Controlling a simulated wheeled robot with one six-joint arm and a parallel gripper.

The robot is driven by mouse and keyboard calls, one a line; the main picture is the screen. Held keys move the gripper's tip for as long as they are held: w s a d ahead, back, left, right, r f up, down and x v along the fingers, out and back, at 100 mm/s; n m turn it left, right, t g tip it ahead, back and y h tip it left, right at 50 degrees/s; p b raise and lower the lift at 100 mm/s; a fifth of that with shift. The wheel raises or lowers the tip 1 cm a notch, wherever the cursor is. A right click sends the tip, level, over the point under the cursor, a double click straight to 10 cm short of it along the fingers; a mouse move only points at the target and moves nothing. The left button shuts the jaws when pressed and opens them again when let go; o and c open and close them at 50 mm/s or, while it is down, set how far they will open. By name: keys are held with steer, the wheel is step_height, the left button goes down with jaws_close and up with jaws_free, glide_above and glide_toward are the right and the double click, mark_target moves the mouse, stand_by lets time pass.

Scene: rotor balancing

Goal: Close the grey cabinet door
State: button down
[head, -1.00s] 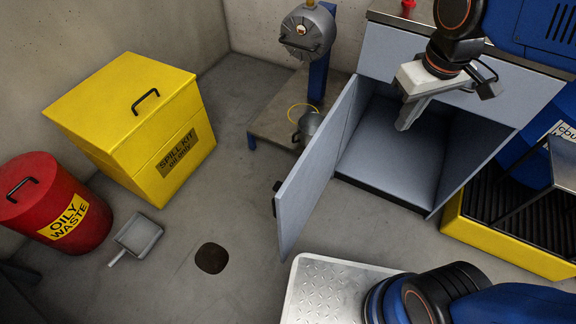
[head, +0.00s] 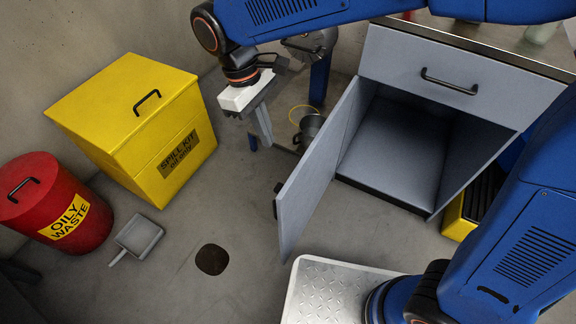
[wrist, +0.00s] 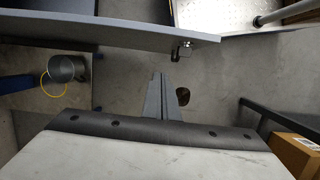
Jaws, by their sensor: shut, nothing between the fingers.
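The grey cabinet (head: 465,55) stands at the back right in the head view. Its grey door (head: 312,175) is swung wide open toward the left, and the empty inside (head: 395,145) shows. The door's dark handle (head: 277,200) is on its outer left face, seen edge-on. My gripper (head: 267,140) is shut and empty, to the left of the door and apart from it. In the wrist view my gripper (wrist: 161,80) points past the door's edge, and the door (wrist: 110,32) with its handle (wrist: 182,50) lies across the top.
A yellow spill kit box (head: 130,120), a red oily waste bin (head: 55,205) and a grey dustpan (head: 138,237) stand at left. A metal pot (head: 310,127) sits behind the door.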

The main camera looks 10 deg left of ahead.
steer(key=s+d+f, duration=0.2)
steer(key=d+f, duration=0.4)
steer(key=f, duration=0.3)
steer(key=shift+f, duration=0.4)
